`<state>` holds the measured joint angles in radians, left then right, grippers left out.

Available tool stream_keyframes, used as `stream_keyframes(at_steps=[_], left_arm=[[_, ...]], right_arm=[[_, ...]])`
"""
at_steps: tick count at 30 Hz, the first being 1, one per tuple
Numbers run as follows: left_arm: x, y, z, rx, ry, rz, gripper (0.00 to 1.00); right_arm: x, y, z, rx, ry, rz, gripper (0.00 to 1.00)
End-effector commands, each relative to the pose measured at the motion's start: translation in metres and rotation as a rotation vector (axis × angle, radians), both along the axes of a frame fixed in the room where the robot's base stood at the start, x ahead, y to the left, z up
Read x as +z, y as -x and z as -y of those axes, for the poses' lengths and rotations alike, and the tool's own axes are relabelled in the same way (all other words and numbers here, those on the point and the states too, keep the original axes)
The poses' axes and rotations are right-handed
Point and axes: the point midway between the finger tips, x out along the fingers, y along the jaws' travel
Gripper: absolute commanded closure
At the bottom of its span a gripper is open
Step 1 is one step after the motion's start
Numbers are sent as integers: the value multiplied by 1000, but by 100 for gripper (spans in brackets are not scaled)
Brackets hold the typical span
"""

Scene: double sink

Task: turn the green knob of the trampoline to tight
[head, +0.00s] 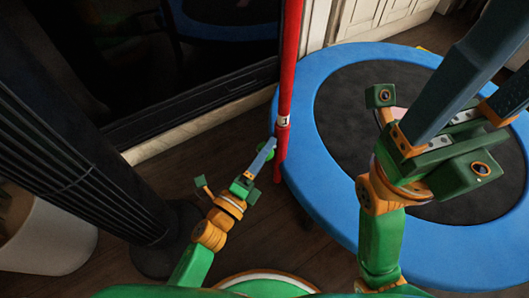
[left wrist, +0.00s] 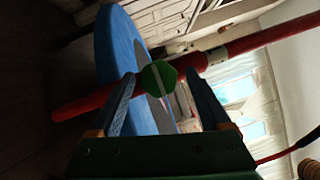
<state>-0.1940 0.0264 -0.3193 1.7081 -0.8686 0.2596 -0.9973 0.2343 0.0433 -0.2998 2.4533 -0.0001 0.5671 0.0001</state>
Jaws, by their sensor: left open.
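The green knob (head: 266,150) sits on the red upright pole (head: 285,80) at the left rim of the blue round trampoline (head: 308,105). My left gripper (head: 265,155) is at the knob, largely covering it in the head view. In the left wrist view the knob (left wrist: 158,78) shows as a green face with a pale line across it, between the tips of my open left gripper (left wrist: 158,80). I cannot tell whether a finger touches it. My right gripper (head: 497,72) is raised over the trampoline, its fingers apart and empty; its tips are partly out of frame.
A dark glass panel (head: 180,70) stands behind the pole. A dark ribbed column (head: 80,150) and a white pot (head: 45,235) are at the left. Dark wooden floor (head: 275,215) is bare between my left arm and the trampoline. Pale cabinets (head: 375,15) stand at the back.

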Motion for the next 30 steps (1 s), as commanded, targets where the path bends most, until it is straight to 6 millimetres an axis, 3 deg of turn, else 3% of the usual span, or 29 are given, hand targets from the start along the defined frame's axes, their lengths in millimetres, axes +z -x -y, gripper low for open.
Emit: stream_keyframes(at_steps=[12, 20, 22, 27, 29, 30], left_arm=[[-6, 58, -32, 0, 0, -5, 19], [-7, 61, -34, -1, 0, 0, 19], [-7, 61, -34, -1, 0, 0, 19], [-4, 60, -37, 10, 11, -16, 19], [2, 55, -46, 52, 49, -71, 19], [7, 50, -56, 101, 98, -138, 19]], right_arm=[[-2, 3, 2, 4, -4, -46, 27], [-4, 2, 2, 7, -5, -51, 27], [-7, -10, 1, 4, -3, -68, 27], [-2, -6, 1, 0, 2, -79, 27], [4, -26, -4, -12, 25, -173, 27], [5, -51, -9, -27, 53, -291, 27]])
